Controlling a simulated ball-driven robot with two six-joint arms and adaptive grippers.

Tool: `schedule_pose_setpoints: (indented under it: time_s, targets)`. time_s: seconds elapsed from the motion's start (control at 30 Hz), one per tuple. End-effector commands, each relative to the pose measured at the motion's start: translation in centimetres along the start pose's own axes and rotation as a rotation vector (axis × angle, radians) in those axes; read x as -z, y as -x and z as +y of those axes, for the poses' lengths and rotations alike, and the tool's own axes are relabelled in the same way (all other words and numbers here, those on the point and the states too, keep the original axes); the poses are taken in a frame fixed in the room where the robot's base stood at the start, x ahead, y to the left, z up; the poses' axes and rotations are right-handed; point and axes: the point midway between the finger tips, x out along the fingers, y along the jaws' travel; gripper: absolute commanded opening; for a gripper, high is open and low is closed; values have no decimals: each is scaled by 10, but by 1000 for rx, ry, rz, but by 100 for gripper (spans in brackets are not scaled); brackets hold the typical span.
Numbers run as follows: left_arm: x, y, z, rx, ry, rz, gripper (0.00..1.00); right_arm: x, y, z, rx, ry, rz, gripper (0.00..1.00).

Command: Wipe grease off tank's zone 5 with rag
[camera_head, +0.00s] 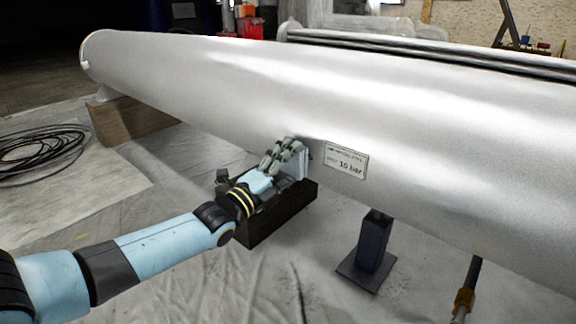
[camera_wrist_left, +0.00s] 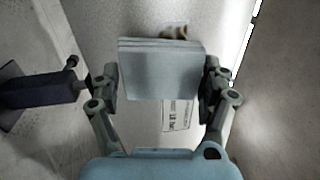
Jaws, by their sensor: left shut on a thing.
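The tank (camera_head: 400,120) is a long silver cylinder lying across the head view, with a "15 bar" plate (camera_head: 345,161) on its side. My left gripper (camera_head: 288,153) is at the tank's near side, just left of the plate, shut on a folded grey rag (camera_wrist_left: 160,70). The rag also shows at the fingertips in the head view (camera_head: 303,166). A brown grease smear (camera_wrist_left: 176,31) shows on the tank just beyond the rag's edge, partly hidden by it. I cannot tell whether the rag touches the tank. Zone numbers cannot be read. My right gripper is not in view.
A dark box (camera_head: 275,222) stands on the sheeted floor below my left gripper. A dark support post (camera_head: 372,250) and a wooden block (camera_head: 135,120) are under the tank. A black cable coil (camera_head: 40,150) lies at left. The front floor is mostly clear.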

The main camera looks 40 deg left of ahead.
Motion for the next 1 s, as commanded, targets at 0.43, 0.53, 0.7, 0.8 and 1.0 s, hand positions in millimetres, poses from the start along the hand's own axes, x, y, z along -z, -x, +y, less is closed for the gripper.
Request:
schedule_pose_setpoints:
  time_s: [0.43,0.53,0.7,0.8,1.0]
  targets:
    - [0,-9,0,-1,-1,0,53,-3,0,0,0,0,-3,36]
    - [0,-11,0,-1,-1,0,53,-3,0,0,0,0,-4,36]
    - [0,-14,0,-1,0,0,53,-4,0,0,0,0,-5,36]
    - [0,-16,1,-1,0,0,53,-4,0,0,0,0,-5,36]
    - [-6,-16,1,-1,-1,0,53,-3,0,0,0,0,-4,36]
